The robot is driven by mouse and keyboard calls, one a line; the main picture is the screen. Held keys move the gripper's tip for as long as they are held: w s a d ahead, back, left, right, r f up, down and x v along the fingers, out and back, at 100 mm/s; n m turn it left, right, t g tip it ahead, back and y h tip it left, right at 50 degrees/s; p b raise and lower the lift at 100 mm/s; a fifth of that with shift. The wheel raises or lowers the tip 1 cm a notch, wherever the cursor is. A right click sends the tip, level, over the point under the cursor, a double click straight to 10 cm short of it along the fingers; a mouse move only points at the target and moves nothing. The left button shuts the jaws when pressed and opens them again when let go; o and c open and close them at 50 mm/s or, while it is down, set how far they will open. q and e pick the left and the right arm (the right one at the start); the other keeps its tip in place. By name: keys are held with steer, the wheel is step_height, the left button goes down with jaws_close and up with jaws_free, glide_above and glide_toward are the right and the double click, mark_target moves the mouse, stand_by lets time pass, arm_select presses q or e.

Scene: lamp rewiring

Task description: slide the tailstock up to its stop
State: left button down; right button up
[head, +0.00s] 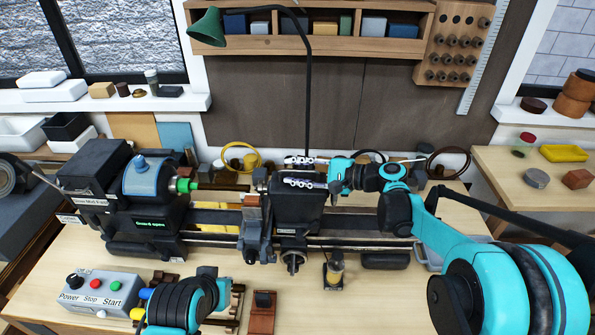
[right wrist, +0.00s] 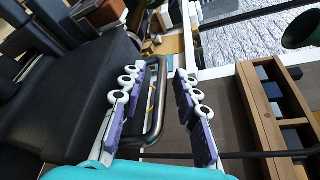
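The tailstock (head: 296,212) is a dark block on the lathe bed (head: 350,222), right of the carriage (head: 256,228). It also fills the left of the right wrist view (right wrist: 70,100). A bent metal bar handle (right wrist: 158,125) shows beside the dark body. My right gripper (head: 292,171) is above the tailstock, its fingers pointing left. In the right wrist view its two fingers (right wrist: 158,100) are apart, with part of the bar visible between them. I cannot tell whether either finger touches the bar. My left arm shows at the bottom; its fingers do not show.
The headstock (head: 150,185) with a green spindle tip (head: 185,185) stands left. A control box (head: 98,292) is at front left. A small bottle (head: 334,270) stands before the bed. A green lamp (head: 208,28) on a tall black stem rises behind. Bed right of the tailstock looks clear.

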steer(key=shift+s+d+r, duration=0.1)
steer(key=shift+d, duration=0.4)
steer(key=v, duration=1.1)
steer(key=shift+s, duration=0.1)
steer(key=s+f+n+h+b, duration=0.35)
steer(key=s+f+h, duration=0.35)
steer(key=s+f, duration=0.3)
steer(key=s+d+f+n+t+h+b, duration=0.1)
steer(key=s+d+f+n+h+b, duration=0.3)
steer(key=s+d+f+n+h, duration=0.3)
steer(key=s+d+f, duration=0.2)
steer(key=s+f, duration=0.1)
steer(key=s, duration=0.2)
steer(key=shift+d+f+t+h, duration=0.3)
steer(key=shift+d+f+t, duration=0.1)
